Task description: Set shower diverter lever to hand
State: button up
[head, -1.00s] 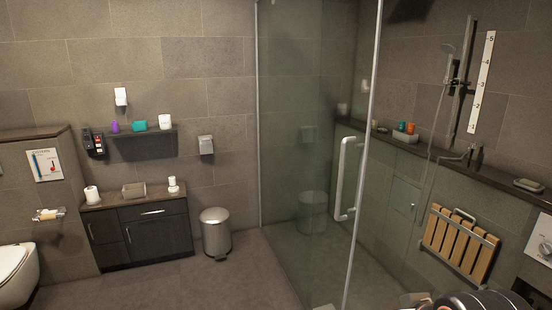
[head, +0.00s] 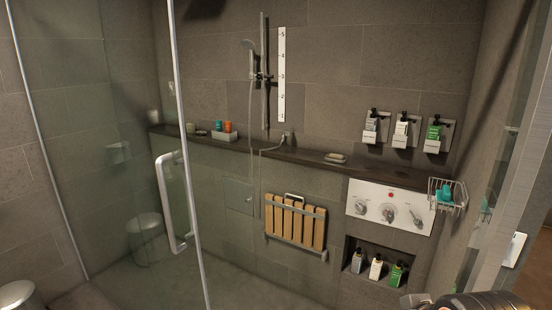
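A white control panel (head: 352,190) is on the shower's back wall at the right, below the ledge. It carries a left knob (head: 361,207), a middle knob (head: 388,212), a right control with a lever-like handle (head: 415,217) and a red dot above. The labels are too small to read, so I cannot tell which one is the diverter or how it is set. The hand shower (head: 249,45) hangs on its rail, with the hose running down. Part of my arm shows at the bottom right, below the panel; no gripper fingers show.
A glass panel with a white handle (head: 164,205) stands at the left. A folded slatted seat (head: 296,222) is left of the control panel. A niche with several bottles (head: 376,267) is below it. A wire basket (head: 447,194) is close at its right. Glass (head: 492,200) borders the right.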

aim_at(416, 220)
jog(key=i+j+z, duration=0.2)
jog(key=j+z, duration=0.15)
jog(key=j, duration=0.15)
jog(key=i+j+z, duration=0.1)
jog(key=j+z, duration=0.25)
jog(key=j, duration=0.2)
jog(key=j+z, duration=0.3)
jog(key=j, duration=0.25)
jog(key=i+j, duration=0.1)
jog(key=i, duration=0.5)
jog(key=i+j, duration=0.15)
jog(key=i, duration=0.45)
jog(key=i+j, duration=0.1)
jog(key=i, duration=0.5)
jog(key=i+j, duration=0.15)
jog(key=i, duration=0.45)
jog(key=k+l, duration=0.1)
jog(key=k, duration=0.25)
jog(key=k+l, duration=0.1)
jog(key=k, duration=0.25)
jog(key=k+u, duration=0.15)
jog(key=u, duration=2.85)
jog(key=z, duration=2.3)
jog(key=k+l, duration=0.05)
